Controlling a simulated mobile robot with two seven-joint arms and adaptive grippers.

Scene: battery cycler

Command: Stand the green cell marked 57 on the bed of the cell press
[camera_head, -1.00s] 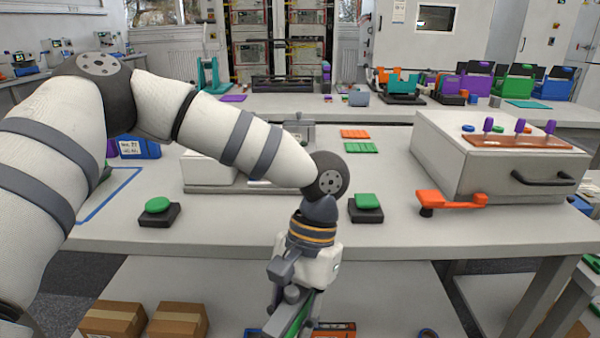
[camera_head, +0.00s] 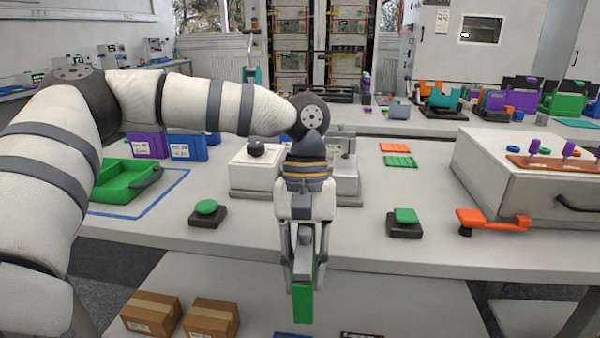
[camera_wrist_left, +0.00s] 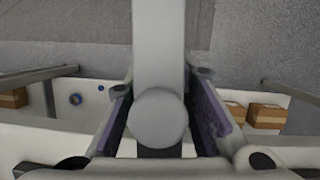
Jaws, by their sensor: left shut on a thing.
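My left gripper (camera_head: 304,265) points down in front of the table's front edge. It is shut on a green cell (camera_head: 303,304), which hangs upright below the fingers. No marking on the cell is legible. A pale machine with a grey upright part, perhaps the cell press (camera_head: 346,172), stands on the table behind my left wrist. My wrist hides part of it, and its bed cannot be made out. My right gripper is not in view.
Green buttons on black bases stand at left (camera_head: 207,207) and right (camera_head: 405,215). A white box with a black knob (camera_head: 252,170) stands behind the wrist. A green tray (camera_head: 122,182) is at left.

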